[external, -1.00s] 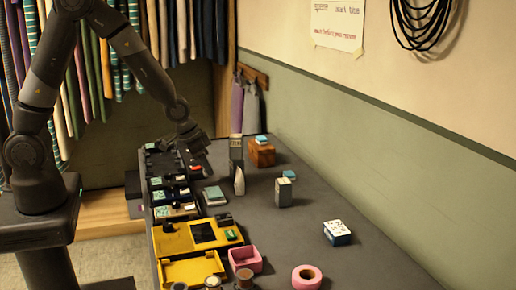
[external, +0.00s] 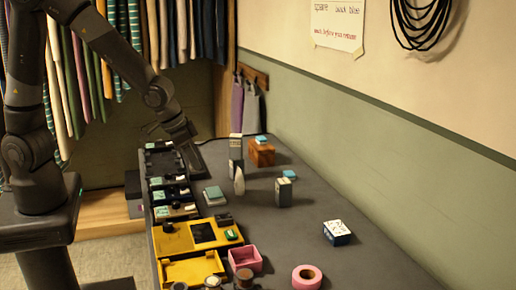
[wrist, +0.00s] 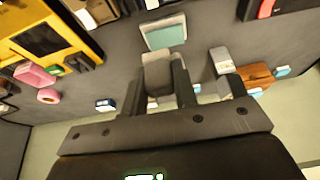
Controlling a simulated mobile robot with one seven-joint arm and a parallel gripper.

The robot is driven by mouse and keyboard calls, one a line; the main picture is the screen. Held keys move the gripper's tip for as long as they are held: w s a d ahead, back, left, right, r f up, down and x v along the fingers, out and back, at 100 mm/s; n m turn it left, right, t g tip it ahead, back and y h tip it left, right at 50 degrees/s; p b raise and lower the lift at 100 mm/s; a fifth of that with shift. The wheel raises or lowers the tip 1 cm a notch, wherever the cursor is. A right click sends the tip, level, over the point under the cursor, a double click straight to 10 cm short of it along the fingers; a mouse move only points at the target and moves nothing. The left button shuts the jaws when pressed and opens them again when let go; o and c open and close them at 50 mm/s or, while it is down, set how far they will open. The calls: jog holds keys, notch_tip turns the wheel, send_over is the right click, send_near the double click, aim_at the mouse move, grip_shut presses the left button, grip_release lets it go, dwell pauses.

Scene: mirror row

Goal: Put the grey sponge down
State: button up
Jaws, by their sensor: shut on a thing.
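My gripper (wrist: 158,88) is shut on the grey sponge (wrist: 158,72), a plain grey block between the two fingers in the wrist view. In the external view my gripper (external: 194,160) points down over the left part of the dark table, beside the black trays; the sponge cannot be made out there. In the wrist view a grey block with a teal top (wrist: 165,34) lies just beyond the sponge; it also shows on the table in the external view (external: 214,195). I cannot tell the sponge's height above the table.
Black trays (external: 160,166) line the table's left edge, with a yellow tray (external: 175,242) nearer. A tall grey box (external: 235,148), a pale pointed object (external: 239,182), a wooden box (external: 262,155) and a dark box (external: 284,194) stand right of my gripper.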

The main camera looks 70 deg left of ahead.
jog(key=w+d+m+h, duration=0.1)
jog(key=w+d+m, duration=0.15)
jog(key=d, duration=1.55)
jog(key=w+d+m+h, duration=0.15)
jog(key=w+d, duration=0.25)
jog(key=d, duration=1.3)
send_over(295, 256)
jog(key=s, duration=0.2)
jog(key=shift+y, duration=0.35)
jog(key=f, duration=0.7)
jog(key=shift+w+a, duration=0.2)
jog(key=shift+w, duration=0.05)
jog(key=shift+f+m, duration=0.3)
jog(key=shift+f, duration=1.6)
jog(key=shift+f+g, duration=0.15)
jog(key=shift+g, duration=0.15)
jog(key=o, duration=0.9)
jog(key=shift+o, duration=0.2)
